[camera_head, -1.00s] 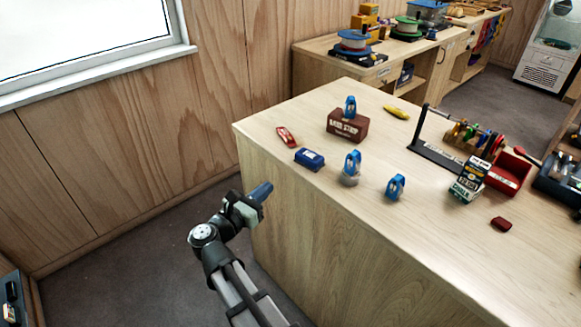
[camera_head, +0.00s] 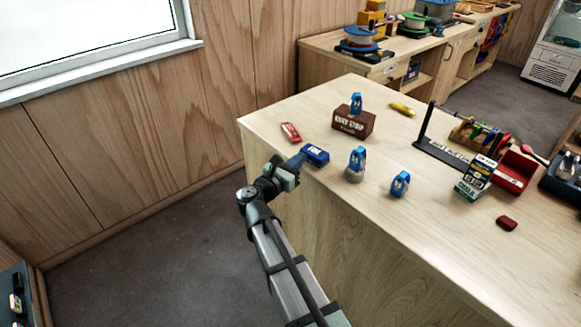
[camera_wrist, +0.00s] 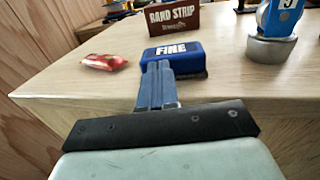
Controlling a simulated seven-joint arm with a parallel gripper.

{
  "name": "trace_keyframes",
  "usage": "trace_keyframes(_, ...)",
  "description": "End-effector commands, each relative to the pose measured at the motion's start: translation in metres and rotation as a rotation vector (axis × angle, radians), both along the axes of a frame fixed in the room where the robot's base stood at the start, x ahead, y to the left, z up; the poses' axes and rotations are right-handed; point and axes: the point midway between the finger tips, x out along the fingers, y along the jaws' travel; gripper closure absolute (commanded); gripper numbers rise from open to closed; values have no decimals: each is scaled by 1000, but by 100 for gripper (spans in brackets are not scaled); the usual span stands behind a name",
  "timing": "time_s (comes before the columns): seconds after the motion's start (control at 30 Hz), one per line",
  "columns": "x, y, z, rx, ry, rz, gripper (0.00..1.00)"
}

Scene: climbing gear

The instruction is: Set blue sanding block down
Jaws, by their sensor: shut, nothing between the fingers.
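My gripper (camera_head: 295,162) is shut and empty, at the counter's edge just left of the block. In the wrist view its closed blue-grey fingers (camera_wrist: 158,75) point at the block and cover part of its front face. I cannot tell whether the fingertips touch it.
A red-wrapped bar (camera_head: 290,132) lies left of the block. A brown sign block (camera_head: 353,122) with a blue device on top stands behind. Blue devices (camera_head: 356,163) (camera_head: 400,184) stand to the right. The counter's front edge (camera_head: 330,196) lies beside my arm.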

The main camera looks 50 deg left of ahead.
Motion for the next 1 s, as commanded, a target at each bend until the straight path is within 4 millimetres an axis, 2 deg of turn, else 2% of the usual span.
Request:
trace_keyframes(0.13, 6, 2, 0, 0, 0, 1, 100)
trace_keyframes(0.53, 8, 2, 0, 0, 0, 1, 100)
trace_keyframes(0.83, 42, 10, 0, 0, 0, -1, 100)
trace_keyframes(1.0, 45, 9, 0, -1, 0, 0, 100)
